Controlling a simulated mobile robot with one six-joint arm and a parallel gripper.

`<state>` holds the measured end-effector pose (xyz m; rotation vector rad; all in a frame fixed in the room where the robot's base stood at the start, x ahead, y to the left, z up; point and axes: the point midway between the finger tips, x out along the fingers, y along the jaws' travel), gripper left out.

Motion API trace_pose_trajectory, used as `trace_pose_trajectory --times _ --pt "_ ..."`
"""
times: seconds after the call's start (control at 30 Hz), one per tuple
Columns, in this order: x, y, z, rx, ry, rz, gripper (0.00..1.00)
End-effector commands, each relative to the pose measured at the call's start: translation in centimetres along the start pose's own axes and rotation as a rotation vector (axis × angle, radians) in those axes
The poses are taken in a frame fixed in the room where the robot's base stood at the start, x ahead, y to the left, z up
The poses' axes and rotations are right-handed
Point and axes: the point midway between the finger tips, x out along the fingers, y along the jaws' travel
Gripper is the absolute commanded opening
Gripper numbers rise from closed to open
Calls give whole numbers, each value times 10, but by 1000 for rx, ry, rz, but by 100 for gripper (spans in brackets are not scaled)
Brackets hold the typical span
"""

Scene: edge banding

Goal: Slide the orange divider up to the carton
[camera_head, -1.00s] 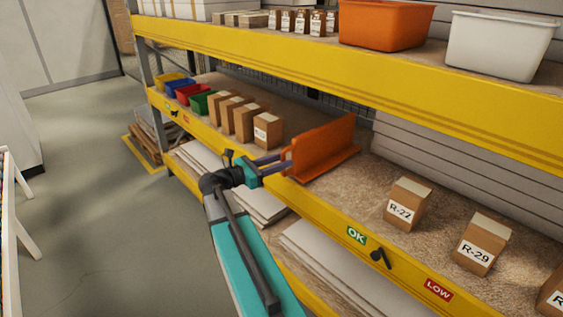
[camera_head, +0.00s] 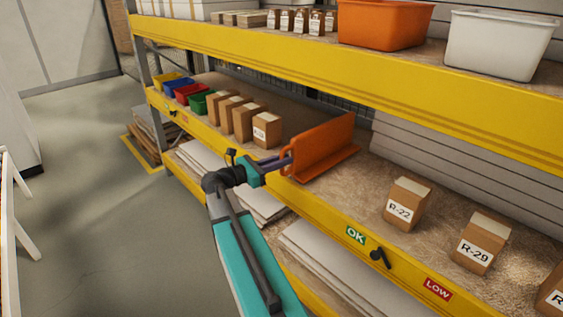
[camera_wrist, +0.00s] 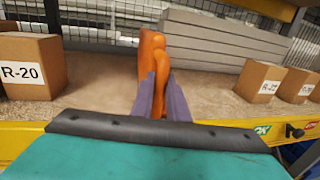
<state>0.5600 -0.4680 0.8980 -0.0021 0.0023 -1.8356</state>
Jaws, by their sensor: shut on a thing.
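The orange divider (camera_head: 325,146) stands upright on the middle shelf in the head view, with a flat foot on its right side. My gripper (camera_head: 287,161) is shut on the divider's front edge. In the wrist view the two purple fingers of my gripper (camera_wrist: 160,95) close on the divider (camera_wrist: 151,55). To the left of the divider stands a row of cartons; the nearest carton (camera_head: 267,130) is labelled R-20 in the wrist view (camera_wrist: 30,68). A gap of bare shelf lies between this carton and the divider.
To the right, cartons R-22 (camera_head: 407,204) and R-29 (camera_head: 481,243) stand apart on the shelf. The yellow front beam (camera_head: 320,222) carries OK and LOW tags and a black knob. Small coloured bins (camera_head: 188,92) stand far left. The upper shelf beam (camera_head: 350,65) hangs above.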

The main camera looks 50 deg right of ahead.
Motion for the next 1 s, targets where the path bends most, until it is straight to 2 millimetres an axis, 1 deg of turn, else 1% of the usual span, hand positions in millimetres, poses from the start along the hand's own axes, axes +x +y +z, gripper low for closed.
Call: trace_pose_trajectory --times 0.17,0.37,0.57,1.0 --pt "1 6 0 -1 1 0 0" --pt "-1 23 1 -1 1 2 0" --pt "-5 48 2 -1 0 2 0" --pt "-16 112 2 0 -1 0 0"
